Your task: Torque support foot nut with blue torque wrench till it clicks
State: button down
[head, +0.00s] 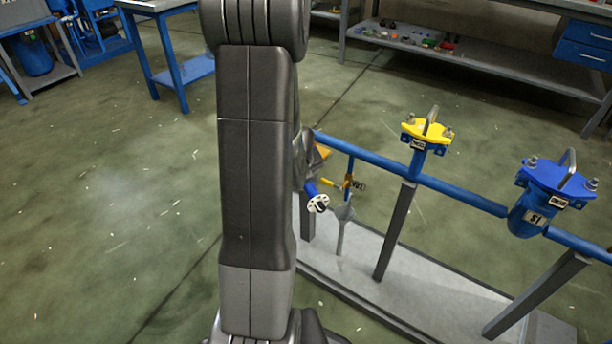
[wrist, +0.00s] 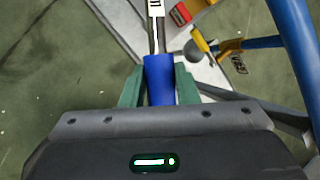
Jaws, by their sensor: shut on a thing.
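In the wrist view my gripper (wrist: 160,78) is shut on the blue handle of the torque wrench (wrist: 159,72), with one green finger on each side. The wrench's metal shaft (wrist: 156,30) runs away from me to the top edge, where a dark marking shows on it. The wrench's far end is out of the picture. I cannot make out the support foot nut in either view.
A blue pipe (head: 382,164) on grey posts stands over a pale base plate (head: 425,296). It carries a yellow-topped unit (head: 427,134) and a blue vessel (head: 546,190). Floor at left is clear.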

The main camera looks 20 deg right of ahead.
jog(key=shift+w, duration=0.1)
jog(key=shift+a+m+h, duration=0.4)
jog(key=shift+a+m, duration=0.6)
jog(key=shift+a, duration=0.6)
jog(key=shift+r, duration=0.1)
jog(key=shift+w+a+m+g+h, duration=0.2)
jog(key=shift+a+m+g, duration=0.1)
jog(key=shift+a+m, duration=0.4)
jog(key=shift+w+a+m+g+h, duration=0.2)
jog(key=shift+a+m+g, duration=0.15)
jog(key=shift+a, duration=0.55)
jog(key=shift+p, duration=0.3)
jog(key=shift+w+a+m+g+h+p, duration=0.2)
jog(key=shift+w+a+m+p, duration=0.15)
jog(key=shift+a+m+p, duration=0.3)
jog(key=shift+w+a+m+g+h+p, duration=0.15)
jog(key=shift+w+a+m+p, duration=0.2)
jog(key=shift+a, duration=0.5)
